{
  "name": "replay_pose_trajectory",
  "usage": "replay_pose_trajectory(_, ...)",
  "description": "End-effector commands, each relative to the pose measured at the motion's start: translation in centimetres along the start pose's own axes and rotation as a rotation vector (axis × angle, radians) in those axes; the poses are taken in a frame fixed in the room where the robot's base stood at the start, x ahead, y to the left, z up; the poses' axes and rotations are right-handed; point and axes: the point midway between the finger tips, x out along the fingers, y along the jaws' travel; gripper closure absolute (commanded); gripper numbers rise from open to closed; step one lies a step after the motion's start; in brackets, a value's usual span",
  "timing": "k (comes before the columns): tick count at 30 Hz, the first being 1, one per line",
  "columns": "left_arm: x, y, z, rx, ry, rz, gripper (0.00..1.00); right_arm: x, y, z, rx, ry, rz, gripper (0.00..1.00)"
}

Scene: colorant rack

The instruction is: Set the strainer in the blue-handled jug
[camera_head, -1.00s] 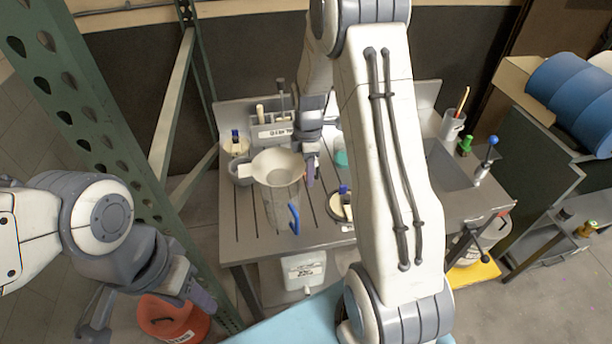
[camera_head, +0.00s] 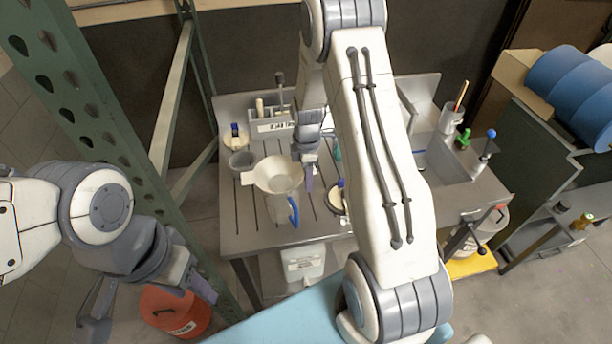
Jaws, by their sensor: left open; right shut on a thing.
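The strainer (camera_head: 278,173), a pale cream funnel-like bowl with a tab at its left, is over the mouth of the clear jug (camera_head: 277,209). The jug stands on the grey slotted worktop, with its blue handle (camera_head: 294,212) towards the front right. The strainer hides the jug's rim, so I cannot tell whether it touches or rests in it. My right gripper (camera_head: 309,172) is at the strainer's right edge, shut on it; the grip itself is partly hidden. My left gripper (camera_head: 148,303) is open and empty at lower left, away from the worktop.
A grey cup (camera_head: 242,162) stands just behind and left of the strainer, before a grey caddy (camera_head: 272,129). A blue-tagged container (camera_head: 337,198) is right of the jug, partly behind my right arm. An orange bucket (camera_head: 174,312) is below my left gripper. A green post borders the left.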

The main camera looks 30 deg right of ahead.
Motion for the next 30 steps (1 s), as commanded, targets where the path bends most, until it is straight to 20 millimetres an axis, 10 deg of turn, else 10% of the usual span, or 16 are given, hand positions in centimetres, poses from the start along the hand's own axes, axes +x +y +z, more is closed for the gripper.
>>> replay_pose_trajectory(2,0.2,0.0,0.0,0.0,0.0,0.0,0.5,0.3,0.0,0.0,0.0,0.0,0.0,0.97)
replay_pose_trajectory(3,0.1,0.0,0.0,0.0,0.0,0.0,0.5,0.2,0.0,0.0,0.0,0.0,0.0,0.34)
replay_pose_trajectory(5,0.1,0.0,0.0,-0.001,0.0,0.0,0.5,0.2,0.0,0.0,0.0,0.0,0.0,0.16)
replay_pose_trajectory(20,-0.6,0.0,-0.1,0.001,0.001,0.0,0.5,-1.6,0.1,0.0,0.0,0.0,0.005,0.16)
replay_pose_trajectory(30,2.3,-0.2,0.1,-0.004,0.0,0.0,0.5,-8.7,0.2,0.0,0.0,0.0,0.009,0.16)
